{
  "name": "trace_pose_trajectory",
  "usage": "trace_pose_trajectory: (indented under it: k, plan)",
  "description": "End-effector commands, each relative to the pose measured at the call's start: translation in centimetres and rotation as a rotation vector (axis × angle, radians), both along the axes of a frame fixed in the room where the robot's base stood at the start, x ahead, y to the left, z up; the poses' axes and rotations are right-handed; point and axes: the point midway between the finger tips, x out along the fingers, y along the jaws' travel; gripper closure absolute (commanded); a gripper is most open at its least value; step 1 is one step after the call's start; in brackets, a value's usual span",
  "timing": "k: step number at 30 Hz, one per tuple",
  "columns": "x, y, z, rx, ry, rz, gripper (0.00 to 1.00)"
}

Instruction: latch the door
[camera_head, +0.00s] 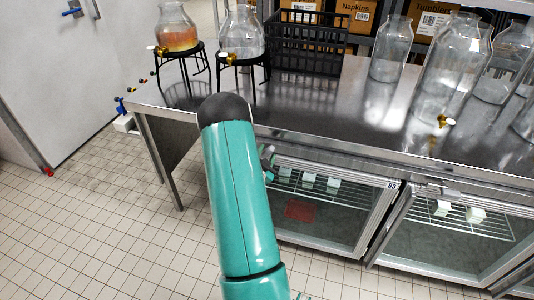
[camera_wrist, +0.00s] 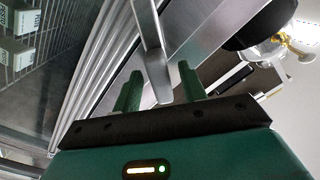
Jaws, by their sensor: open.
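The glass-fronted cabinet door (camera_head: 376,222) with a metal frame is under the steel counter, beside the end of my arm. I cannot tell whether it is fully closed. In the wrist view, a flat metal lever (camera_wrist: 151,42) comes down between the two green fingers of my gripper (camera_wrist: 160,72). The fingers are apart, one on each side of the lever's end, and I cannot tell whether either touches it. In the head view my arm hides this lever and most of my gripper (camera_head: 268,160).
A second glass door (camera_head: 450,240) with its own handle (camera_head: 446,192) is to the right. The counter (camera_head: 330,105) carries glass jars (camera_head: 390,50), drink dispensers on stands (camera_head: 177,38) and a black crate (camera_head: 307,45). Tiled floor (camera_head: 90,220) is clear at left.

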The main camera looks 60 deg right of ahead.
Motion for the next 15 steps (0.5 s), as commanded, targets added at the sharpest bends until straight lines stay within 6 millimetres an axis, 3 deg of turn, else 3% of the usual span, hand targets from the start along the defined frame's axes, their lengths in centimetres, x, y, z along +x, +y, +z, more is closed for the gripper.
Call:
trace_pose_trajectory:
  k: [4,12,13,15]
  plan:
    - [0.18,-1.1,0.04,-0.001,0.0,0.0,0.58]
    - [0.21,-1.2,0.03,-0.001,0.0,0.001,0.58]
    - [0.21,-1.2,0.03,-0.001,0.0,0.001,0.6]
    - [0.21,-1.19,0.03,-0.001,0.0,0.001,0.74]
